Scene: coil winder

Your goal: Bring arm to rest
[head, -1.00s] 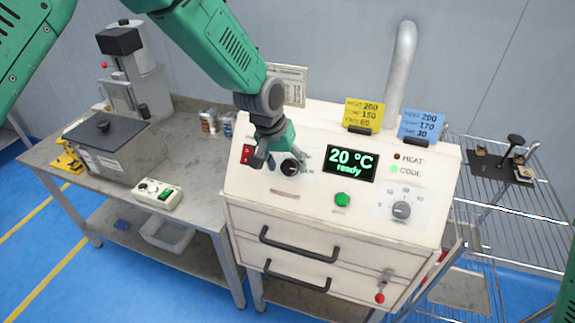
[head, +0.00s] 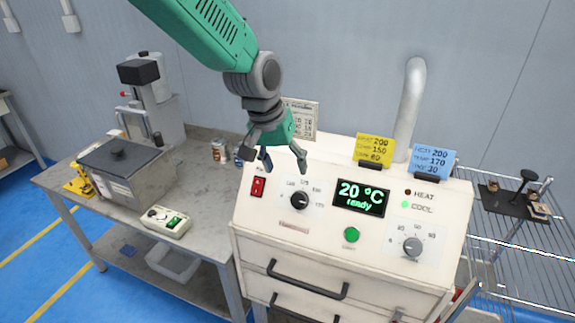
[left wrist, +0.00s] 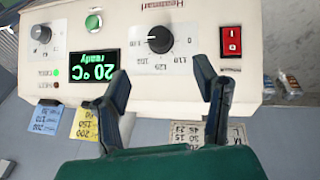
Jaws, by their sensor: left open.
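My left gripper (head: 272,162) is open and empty. In the head view it hangs above the upper left part of the white oven's control panel (head: 272,213). The black temperature knob (head: 299,200) is in plain view below and right of the fingers, apart from them. In the left wrist view, two dark fingers (left wrist: 168,92) spread apart with the panel beyond them, and the knob (left wrist: 160,40) shows upside down past the tips. The display (head: 361,197) reads 20 °C ready. The COOL lamp (head: 405,205) is lit green. My right gripper is not in view.
A red switch (head: 258,187), green button (head: 351,235) and timer knob (head: 412,246) are on the panel. Yellow (head: 374,149) and blue (head: 430,161) cards stand on top by a pipe (head: 409,110). A metal bench (head: 205,200) is left; a wire rack (head: 520,240) is right.

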